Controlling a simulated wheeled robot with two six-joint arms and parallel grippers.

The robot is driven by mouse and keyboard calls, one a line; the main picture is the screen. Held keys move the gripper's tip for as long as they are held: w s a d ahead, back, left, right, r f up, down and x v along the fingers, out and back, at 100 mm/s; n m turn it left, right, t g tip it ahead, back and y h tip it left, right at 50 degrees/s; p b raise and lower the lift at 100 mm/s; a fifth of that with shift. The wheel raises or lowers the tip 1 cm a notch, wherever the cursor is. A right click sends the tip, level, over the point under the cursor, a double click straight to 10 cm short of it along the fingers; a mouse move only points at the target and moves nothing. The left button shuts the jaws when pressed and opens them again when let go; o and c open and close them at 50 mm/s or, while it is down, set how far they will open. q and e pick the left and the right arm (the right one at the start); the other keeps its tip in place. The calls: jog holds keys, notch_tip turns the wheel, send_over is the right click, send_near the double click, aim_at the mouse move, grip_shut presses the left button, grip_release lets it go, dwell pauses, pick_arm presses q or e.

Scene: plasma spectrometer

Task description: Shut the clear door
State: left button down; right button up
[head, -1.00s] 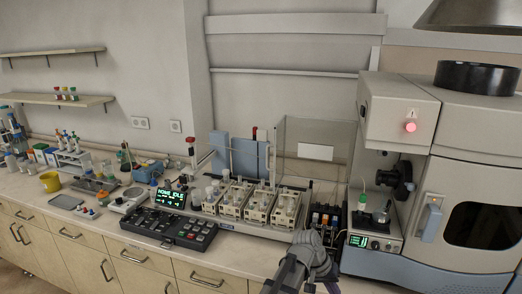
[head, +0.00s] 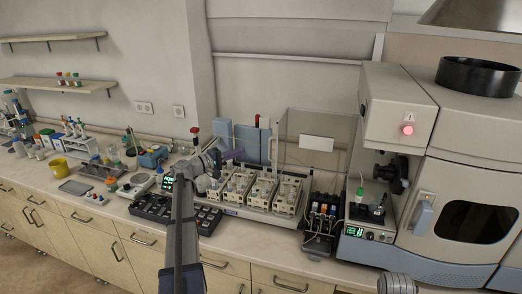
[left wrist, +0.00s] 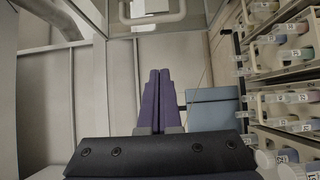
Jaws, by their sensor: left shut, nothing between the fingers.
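The clear door (head: 300,128) is a see-through panel with a white label (head: 316,144), standing upright behind the right part of the sample racks. It stands open; the racks are uncovered in front. In the left wrist view a pale U-shaped handle (left wrist: 151,18) shows at the top, with clear panel around it. My left gripper (head: 236,155) is over the left racks, left of the door and apart from it. Its purple fingers (left wrist: 158,78) are shut together with nothing between them, pointing toward the handle side.
White sample racks (head: 262,188) with several vials lie close to my left gripper. A blue panel (head: 250,143) stands behind them. A black pump block (head: 322,215) and the large spectrometer (head: 455,130) are to the right.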

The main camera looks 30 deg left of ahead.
pick_arm(q)
jog(key=x, duration=1)
jog(key=s+d, duration=0.2)
jog(key=d, duration=0.1)
jog(key=shift+s+d, duration=0.15)
jog(key=shift+s, duration=0.15)
jog(key=shift+s, duration=0.1)
